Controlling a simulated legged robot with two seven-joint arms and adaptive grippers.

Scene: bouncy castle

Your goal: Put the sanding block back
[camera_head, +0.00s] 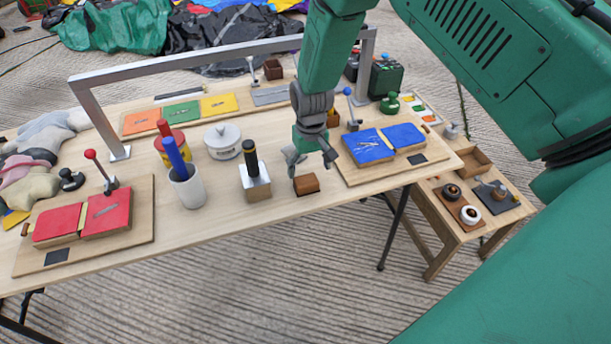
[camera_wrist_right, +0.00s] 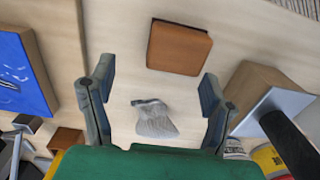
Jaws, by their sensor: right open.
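A brown block (camera_head: 306,184), which looks like the sanding block, lies flat on the long wooden table near its front edge. In the right wrist view the brown block (camera_wrist_right: 180,48) is just beyond the fingertips, apart from them. My right gripper (camera_head: 310,163) is above the table, open and empty, pointing down close behind the block. In the right wrist view the gripper (camera_wrist_right: 157,85) has both fingers spread, with a grey patch (camera_wrist_right: 155,118) on the tabletop between them. My left gripper is not in view.
A metal-topped block with a black handle (camera_head: 255,180) stands left of the brown block. A blue hinged pad on a board (camera_head: 385,144) is to the right. A white cup (camera_head: 187,187), white lidded pot (camera_head: 223,141) and red hinged pad (camera_head: 82,218) are left. A metal frame (camera_head: 215,53) spans behind.

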